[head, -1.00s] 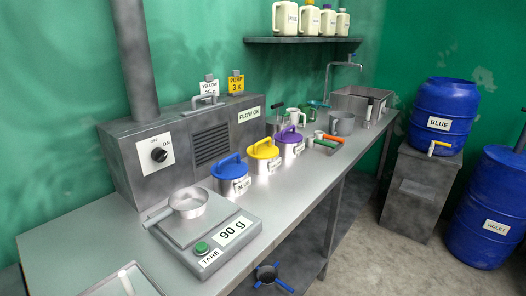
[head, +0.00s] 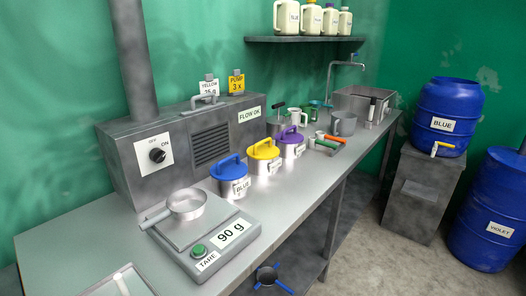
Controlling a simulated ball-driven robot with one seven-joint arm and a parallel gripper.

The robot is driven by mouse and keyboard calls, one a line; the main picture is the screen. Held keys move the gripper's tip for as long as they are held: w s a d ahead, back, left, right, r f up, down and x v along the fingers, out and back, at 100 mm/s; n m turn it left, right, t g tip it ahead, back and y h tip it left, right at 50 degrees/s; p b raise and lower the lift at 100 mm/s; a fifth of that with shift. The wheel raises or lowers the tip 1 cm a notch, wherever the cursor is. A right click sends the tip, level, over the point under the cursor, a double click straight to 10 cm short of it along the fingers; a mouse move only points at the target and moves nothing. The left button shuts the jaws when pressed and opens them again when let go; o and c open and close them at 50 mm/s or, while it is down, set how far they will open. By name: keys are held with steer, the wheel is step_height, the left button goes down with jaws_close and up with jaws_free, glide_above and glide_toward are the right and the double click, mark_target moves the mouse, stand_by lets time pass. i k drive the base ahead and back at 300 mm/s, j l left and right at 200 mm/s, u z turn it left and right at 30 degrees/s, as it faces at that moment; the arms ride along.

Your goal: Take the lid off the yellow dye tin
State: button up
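The yellow dye tin (head: 263,165) stands on the steel bench, with its yellow lid (head: 264,149) on and a handle arching over the lid. The blue-lidded tin (head: 231,180) stands to its left and nearer. The violet-lidded tin (head: 291,147) stands to its right and farther back. The tins stand close together in a row, and their handles are all upright. My gripper is not in view.
A scale (head: 207,235) reading 90 g holds a small pan (head: 187,202) at the near left. Mugs and tools, including an orange-handled one (head: 334,139), lie beyond the tins. Bare bench lies in front of the tins.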

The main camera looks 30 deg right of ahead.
mark_target(261, 151)
steer(key=i+l+u, duration=0.1)
steer(key=l, duration=0.45)
steer(key=i+l+u, duration=0.1)
steer(key=l, duration=0.45)
steer(key=i+l+u, duration=0.1)
steer(key=l, duration=0.45)
steer(key=i+l, duration=0.15)
steer(key=l, duration=0.45)
steer(key=j+u, duration=0.05)
